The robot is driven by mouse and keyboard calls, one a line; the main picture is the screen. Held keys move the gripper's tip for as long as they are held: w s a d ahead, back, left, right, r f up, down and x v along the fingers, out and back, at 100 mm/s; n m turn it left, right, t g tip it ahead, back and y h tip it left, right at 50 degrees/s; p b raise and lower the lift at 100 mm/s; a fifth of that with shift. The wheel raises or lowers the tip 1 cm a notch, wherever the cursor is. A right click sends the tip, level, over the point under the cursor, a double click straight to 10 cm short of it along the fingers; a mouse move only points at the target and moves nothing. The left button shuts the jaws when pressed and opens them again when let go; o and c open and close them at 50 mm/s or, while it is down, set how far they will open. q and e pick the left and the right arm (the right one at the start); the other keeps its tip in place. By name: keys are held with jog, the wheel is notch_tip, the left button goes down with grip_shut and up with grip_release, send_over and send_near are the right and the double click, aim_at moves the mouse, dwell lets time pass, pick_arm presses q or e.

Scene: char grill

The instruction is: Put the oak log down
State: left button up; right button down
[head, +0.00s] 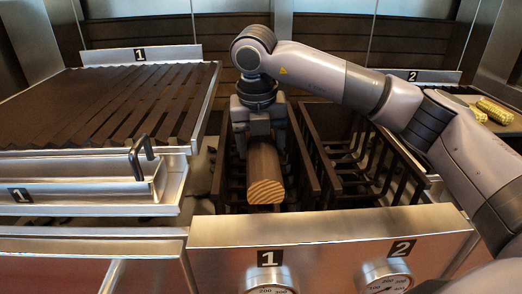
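The oak log (265,188) is brown with a pale ringed end facing me. Whether the log's underside touches anything is hidden. My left gripper is not in view.
A slatted grill grate (110,100) marked 1 stands at left, with a metal drip tray (90,193) and black handle before it. Black rack bars (355,170) flank the log's right side. A steel front panel (330,228) bears two gauges. Corn cobs (494,111) lie at far right.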

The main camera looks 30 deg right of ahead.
jog(key=shift+f, duration=0.75)
